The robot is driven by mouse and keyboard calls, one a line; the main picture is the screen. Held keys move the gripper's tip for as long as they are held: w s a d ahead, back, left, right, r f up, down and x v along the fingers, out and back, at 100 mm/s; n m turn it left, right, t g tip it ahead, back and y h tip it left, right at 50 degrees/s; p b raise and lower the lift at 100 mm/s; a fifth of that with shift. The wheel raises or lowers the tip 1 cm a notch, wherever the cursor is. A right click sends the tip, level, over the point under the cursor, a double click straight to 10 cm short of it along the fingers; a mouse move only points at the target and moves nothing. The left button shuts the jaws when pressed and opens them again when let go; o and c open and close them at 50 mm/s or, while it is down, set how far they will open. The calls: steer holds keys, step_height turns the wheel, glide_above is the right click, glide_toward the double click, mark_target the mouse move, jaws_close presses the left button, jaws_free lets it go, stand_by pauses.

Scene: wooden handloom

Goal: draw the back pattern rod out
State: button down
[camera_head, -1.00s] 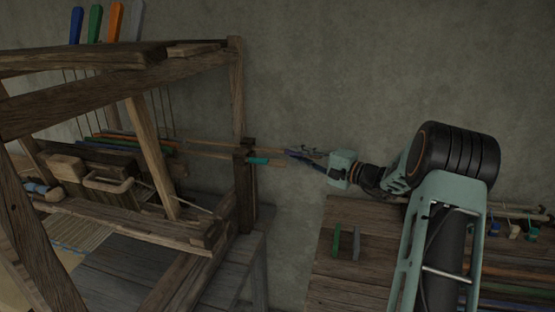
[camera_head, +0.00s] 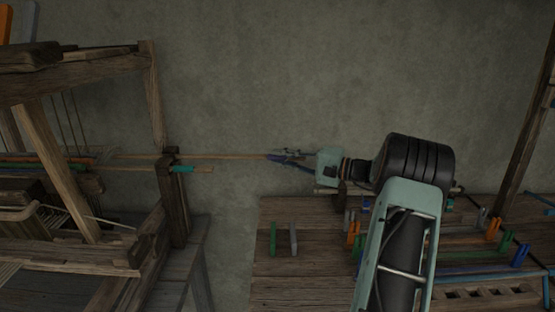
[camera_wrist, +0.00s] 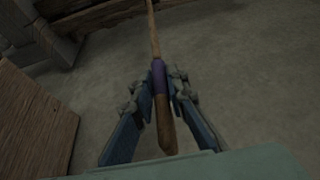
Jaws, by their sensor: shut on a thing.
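The back pattern rod (camera_head: 215,156) is a thin, light wooden rod running level from the loom's right side to my gripper (camera_head: 276,157). My gripper is shut on its right end, well clear of the loom post. In the wrist view, the rod (camera_wrist: 153,38) has a purple band between my fingers, with a darker brown tip behind it. Its far part still lies within the loom frame (camera_head: 75,88). A second rod with a teal band (camera_head: 181,169) sticks out a short way just below it, beside the post.
A wooden bench (camera_head: 300,280) stands below my arm, holding a green block (camera_head: 273,239), a grey block (camera_head: 294,238) and coloured rods at right. The gap between loom and bench is open. A plain wall (camera_head: 330,70) stands behind.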

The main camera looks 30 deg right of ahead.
steer(key=shift+s+d, duration=0.15)
steer(key=shift+d, duration=0.1)
steer(key=c, duration=1.9)
jaws_free()
steer(key=shift+d, duration=0.1)
steer(key=shift+s, duration=0.1)
steer(key=v, duration=1.1)
steer(key=shift+s+d, duration=0.2)
steer(key=shift+s, duration=0.15)
steer(key=shift+r, duration=0.1)
